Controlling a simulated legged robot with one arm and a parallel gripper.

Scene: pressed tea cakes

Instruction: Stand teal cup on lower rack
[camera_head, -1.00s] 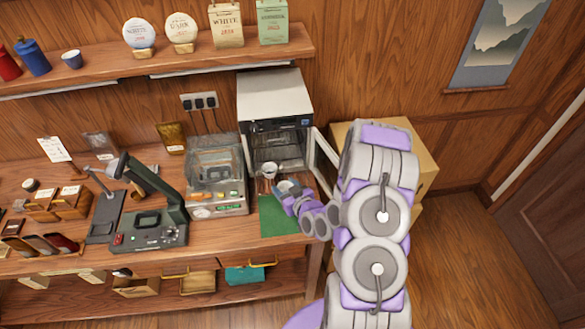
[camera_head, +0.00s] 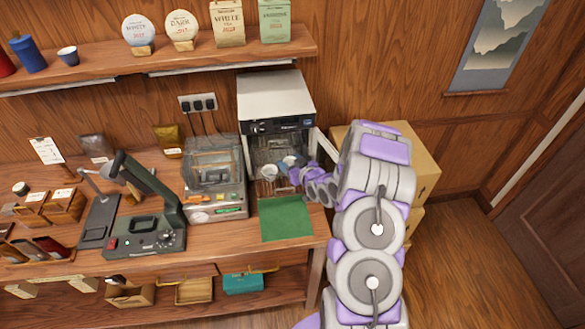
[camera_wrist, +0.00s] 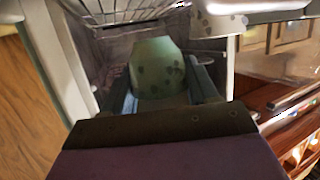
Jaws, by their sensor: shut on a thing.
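The teal cup (camera_wrist: 158,65) is between the fingers of my gripper (camera_wrist: 165,88) in the wrist view. It looks green with dark spots. In the head view my gripper (camera_head: 296,172) is at the open front of the white-topped cabinet (camera_head: 275,95), with the held cup (camera_head: 289,161) at its tip. Wire rack bars (camera_wrist: 115,12) show at the top of the wrist view, beyond the cup. The lower rack is mostly hidden in the head view, and I cannot tell whether the cup touches it.
A pale cup (camera_head: 269,172) stands left of my gripper at the cabinet opening; a pale spotted cup (camera_wrist: 220,22) shows close by in the wrist view. The cabinet door (camera_head: 326,148) stands open on the right. The green mat (camera_head: 286,220) in front is bare.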

